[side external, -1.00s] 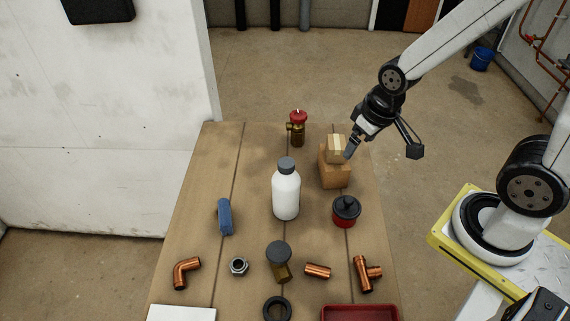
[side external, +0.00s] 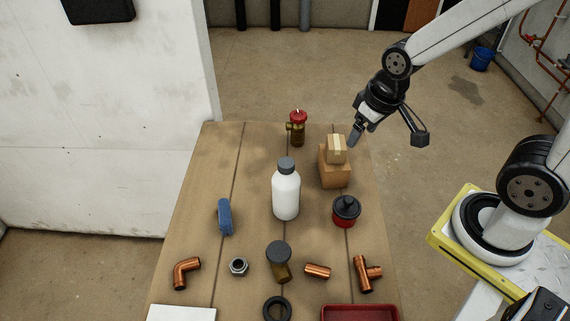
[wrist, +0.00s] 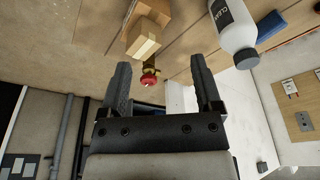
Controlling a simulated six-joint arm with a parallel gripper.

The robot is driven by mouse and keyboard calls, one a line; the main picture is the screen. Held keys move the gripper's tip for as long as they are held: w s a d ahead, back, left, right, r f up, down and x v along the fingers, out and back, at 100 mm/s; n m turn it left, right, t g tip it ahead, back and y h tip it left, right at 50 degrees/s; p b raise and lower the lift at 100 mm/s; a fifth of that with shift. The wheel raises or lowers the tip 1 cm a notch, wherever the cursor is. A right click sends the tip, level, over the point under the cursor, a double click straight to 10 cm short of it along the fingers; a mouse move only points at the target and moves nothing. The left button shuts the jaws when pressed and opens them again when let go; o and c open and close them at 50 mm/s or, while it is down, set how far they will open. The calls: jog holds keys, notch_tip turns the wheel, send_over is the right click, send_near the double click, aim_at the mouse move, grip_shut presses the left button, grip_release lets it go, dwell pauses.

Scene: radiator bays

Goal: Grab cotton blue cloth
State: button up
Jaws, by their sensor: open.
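The blue cloth (side external: 225,217) is a folded strip lying on the left part of the table, left of the white bottle. In the wrist view the blue cloth (wrist: 271,26) shows at the upper right, beyond the bottle. My gripper (side external: 355,137) is above the table's far right edge, beside the stacked boxes and well away from the cloth. In the wrist view my gripper (wrist: 160,85) has its fingers wide apart with nothing between them touching.
A white bottle (side external: 286,190) with a grey cap stands between my gripper and the cloth. Two cardboard boxes (side external: 335,172), a red-topped brass valve (side external: 297,128) and a red-black canister (side external: 346,211) stand nearby. Copper fittings (side external: 317,271) and a red tray (side external: 360,313) are at the front.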

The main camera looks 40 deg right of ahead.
jog(key=w+a+n+h, duration=0.2)
jog(key=a+n, duration=0.2)
jog(key=n, duration=0.2)
jog(key=w+a+n+t+h, duration=0.1)
jog(key=w+a+n+h, duration=0.1)
jog(key=a+n, duration=0.3)
jog(key=w+a+r+n+h, duration=0.1)
jog(key=w+a+n, duration=0.3)
jog(key=n, duration=0.4)
jog(key=shift+a+h, duration=0.35)
jog(key=shift+h, duration=0.45)
jog(key=w+a+n+t, duration=0.1)
jog(key=a+n+t, duration=0.85)
jog(key=a, duration=0.65)
jog(key=n+g, duration=0.1)
jog(key=g, duration=0.1)
send_near(225, 212)
jog(key=shift+w+d+f+t+h, duration=0.15)
jog(key=shift+w+d, duration=0.1)
jog(key=shift+w, duration=0.25)
jog(key=shift+w+d+f+t+h, duration=0.15)
jog(key=shift+w+d, duration=0.1)
jog(key=shift+w, duration=0.3)
jog(key=shift+f, duration=0.45)
jog(key=shift+w, duration=0.1)
jog(key=shift+x, duration=1.2)
